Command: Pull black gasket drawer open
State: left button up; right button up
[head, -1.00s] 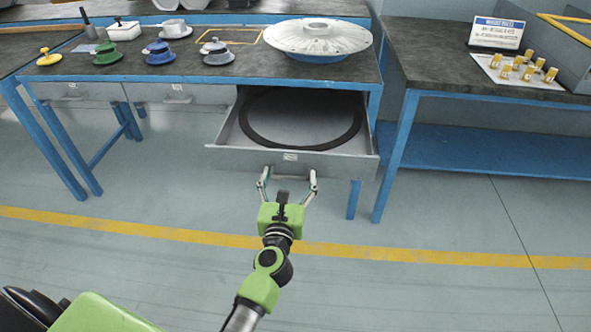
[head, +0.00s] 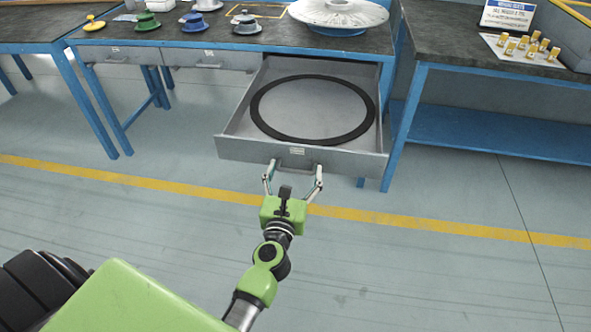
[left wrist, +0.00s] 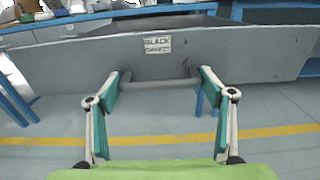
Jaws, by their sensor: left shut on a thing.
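The grey gasket drawer (head: 230,147) is pulled out from under the bench, and a large black ring gasket (head: 359,133) lies flat inside it. In the left wrist view the drawer front (left wrist: 240,55) carries a label (left wrist: 157,44) reading "BLACK" with a second, blurred word. My left gripper (head: 293,168) is at the drawer front, shut on the bar handle (left wrist: 160,84). Its two fingers (left wrist: 160,87) sit at the two ends of the bar. My right gripper is not in view.
The bench top (head: 240,35) holds a large pale disc-shaped part (head: 338,12) and several coloured flanged parts. Two shut drawers (head: 212,59) are to the left. A side bench (head: 480,60) stands at the right. The floor in front is clear, with a yellow line (head: 420,227).

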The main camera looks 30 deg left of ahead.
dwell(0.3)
pick_arm(q)
jog(key=o, duration=1.6)
jog(key=shift+s, duration=0.2)
jog(key=v, duration=1.1)
jog(key=shift+s, duration=0.3)
jog(key=shift+d, duration=0.2)
